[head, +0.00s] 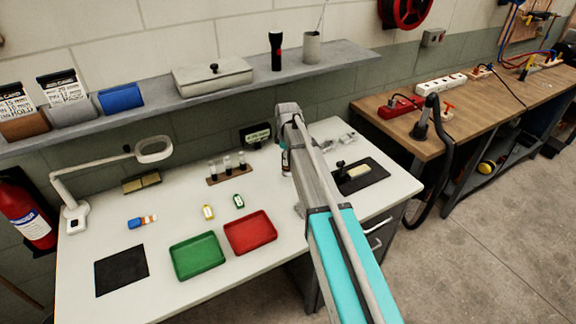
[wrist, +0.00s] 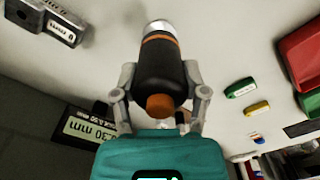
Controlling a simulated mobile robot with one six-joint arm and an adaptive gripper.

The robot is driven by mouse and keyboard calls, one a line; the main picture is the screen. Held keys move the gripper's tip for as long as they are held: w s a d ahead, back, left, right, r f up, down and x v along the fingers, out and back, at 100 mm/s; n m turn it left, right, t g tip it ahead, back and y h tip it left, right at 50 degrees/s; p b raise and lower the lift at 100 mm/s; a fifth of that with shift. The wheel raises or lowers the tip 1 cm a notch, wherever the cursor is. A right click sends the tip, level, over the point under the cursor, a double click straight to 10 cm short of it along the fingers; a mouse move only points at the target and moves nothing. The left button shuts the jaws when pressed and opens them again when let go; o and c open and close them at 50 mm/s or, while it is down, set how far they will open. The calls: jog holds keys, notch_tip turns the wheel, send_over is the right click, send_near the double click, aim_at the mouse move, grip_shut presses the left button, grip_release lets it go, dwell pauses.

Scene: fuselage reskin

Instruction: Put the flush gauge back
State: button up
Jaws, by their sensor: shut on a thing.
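My gripper (wrist: 160,78) is shut on a dark cylinder with an orange band, an orange end and a silvery far end. I take it to be the flush gauge (wrist: 160,58). In the head view the gauge (head: 286,162) shows only in part beside my arm, over the back part of the white table (head: 185,288). I cannot tell whether it touches the table. A small display or sign reading 0.30 mm (wrist: 85,130) stands near my gripper; it also shows at the back of the table in the head view (head: 256,133).
A rack of small tubes (head: 227,168) stands left of my gripper. A black mat (head: 375,172) holding a pale block lies to the right. A shelf (head: 180,90) runs above the table's back.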

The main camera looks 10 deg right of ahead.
jog(key=shift+w+f+b, duration=0.1)
jog(key=shift+f+b, duration=1.3)
jog(key=shift+f, duration=0.25)
jog(key=shift+f, duration=0.15)
jog(key=o, duration=1.1)
jog(key=shift+o, duration=0.2)
notch_tip(320, 180, up, 12)
jog(key=p, duration=1.2)
jog(key=shift+r, duration=0.2)
